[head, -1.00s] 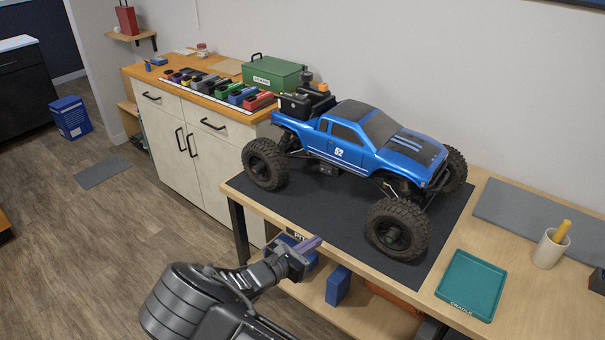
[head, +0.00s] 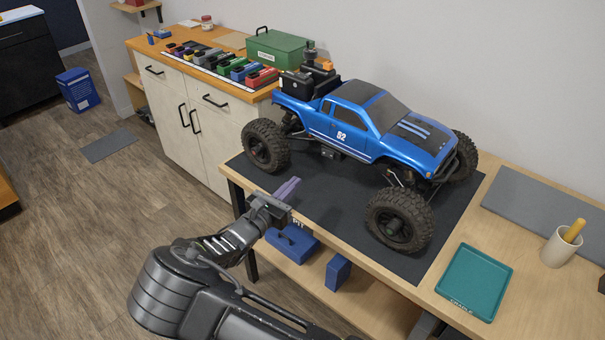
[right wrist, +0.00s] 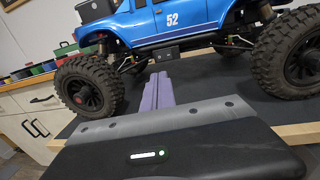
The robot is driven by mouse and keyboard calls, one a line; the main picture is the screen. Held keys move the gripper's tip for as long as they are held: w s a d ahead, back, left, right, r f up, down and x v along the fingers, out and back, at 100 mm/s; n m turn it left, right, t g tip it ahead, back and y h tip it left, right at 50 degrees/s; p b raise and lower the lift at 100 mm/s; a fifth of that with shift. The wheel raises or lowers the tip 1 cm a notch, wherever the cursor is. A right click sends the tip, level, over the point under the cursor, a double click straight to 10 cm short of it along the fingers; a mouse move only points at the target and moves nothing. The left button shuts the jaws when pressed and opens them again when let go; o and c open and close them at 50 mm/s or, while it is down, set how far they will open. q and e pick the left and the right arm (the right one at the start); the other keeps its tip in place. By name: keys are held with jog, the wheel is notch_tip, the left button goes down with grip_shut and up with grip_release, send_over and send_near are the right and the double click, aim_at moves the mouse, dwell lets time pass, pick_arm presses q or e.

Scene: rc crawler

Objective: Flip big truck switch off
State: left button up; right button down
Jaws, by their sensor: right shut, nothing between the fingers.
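The big blue truck (head: 375,125), marked 52, stands on its wheels on the dark mat (head: 305,195). A small dark box (head: 332,153) hangs under its body between the wheels on the near side; it also shows in the right wrist view (right wrist: 167,54). Whether it carries the switch, and the switch's position, is too small to tell. My right gripper (head: 289,187) is shut and empty, its purple fingers together near the mat's front edge, in front of and apart from the truck. In the right wrist view the fingers (right wrist: 160,88) point toward the box. My left gripper is not seen.
The near rear wheel (head: 265,145) and near front wheel (head: 400,220) flank the space by the box. A teal tray (head: 474,282) and a cup (head: 561,247) stand to the right. Blue boxes (head: 338,272) sit on the shelf below.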

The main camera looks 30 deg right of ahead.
aim_at(324, 153)
jog(key=p+x, duration=0.2)
jog(key=x, duration=1.1)
jog(key=shift+p, duration=0.3)
jog(key=shift+d, duration=0.2)
jog(key=shift+w, duration=0.1)
jog(key=shift+w+d+f+b, duration=0.15)
jog(key=shift+d+b, duration=0.05)
jog(key=shift+b, duration=0.35)
jog(key=shift+a+r+p, duration=0.1)
jog(key=shift+r+p, duration=0.15)
jog(key=shift+p, duration=0.05)
